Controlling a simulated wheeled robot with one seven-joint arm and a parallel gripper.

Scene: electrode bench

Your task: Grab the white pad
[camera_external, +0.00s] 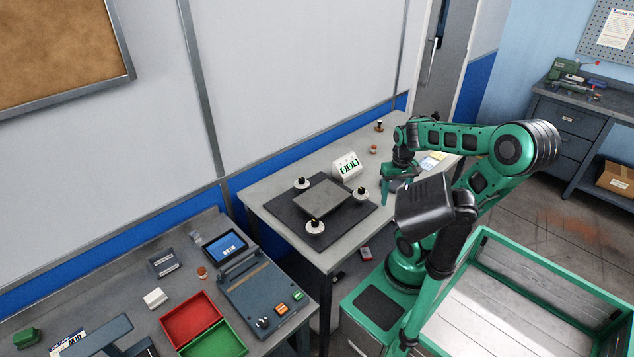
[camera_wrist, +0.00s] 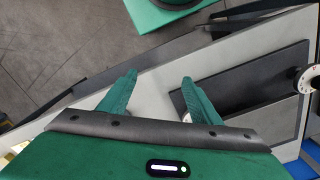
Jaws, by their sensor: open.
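Round white pads with dark knobs stand around a grey plate on a black mat: one at the back (camera_external: 302,184), one at the right (camera_external: 361,194), one at the front (camera_external: 315,228). I cannot tell which one the task means. My gripper (camera_external: 396,194) is open, pointing down just right of the mat over the grey table. In the wrist view my gripper (camera_wrist: 159,78) has its two green fingers apart, with bare table between the tips. A small white bit (camera_wrist: 187,116) shows by the right finger, mostly hidden. A white pad (camera_wrist: 307,79) is cut by the right edge.
A white display block (camera_external: 346,167) stands behind the mat (camera_external: 290,222). Small knobbed items (camera_external: 379,126) are at the table's far end. The nearer left bench holds a red tray (camera_external: 190,321), a green tray (camera_external: 222,342), a blue-grey device (camera_external: 262,292) and a white block (camera_external: 155,298).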

